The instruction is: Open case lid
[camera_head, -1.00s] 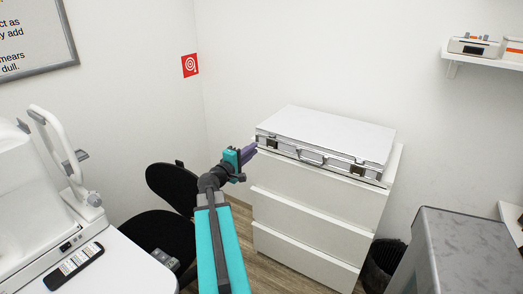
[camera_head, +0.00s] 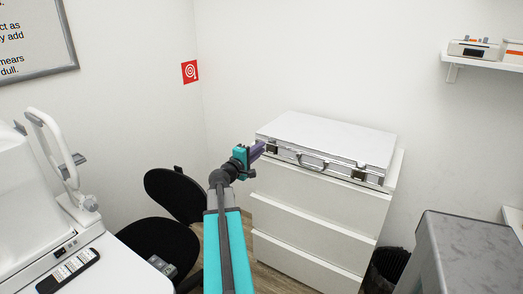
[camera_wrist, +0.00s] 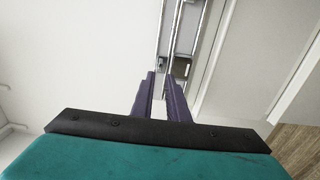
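The silver case (camera_head: 325,138) lies flat with its lid down on the white drawer cabinet. Its handle (camera_head: 312,163) and two dark latches, left (camera_head: 272,149) and right (camera_head: 358,174), are on the front side. My gripper (camera_head: 259,149) is at the case's front left corner, close to the left latch. In the wrist view, the two purple fingers of my gripper (camera_wrist: 160,75) stand a little apart, with nothing clearly held between them. The case edge (camera_wrist: 168,40) and a latch (camera_wrist: 184,67) show just beyond the tips. I cannot tell whether they touch.
The white drawer cabinet (camera_head: 310,205) stands against the wall. A black chair (camera_head: 165,235) is left of my arm. A grey-topped unit (camera_head: 470,250) and a dark bin (camera_head: 385,268) are at right. A wall shelf (camera_head: 480,62) is at upper right.

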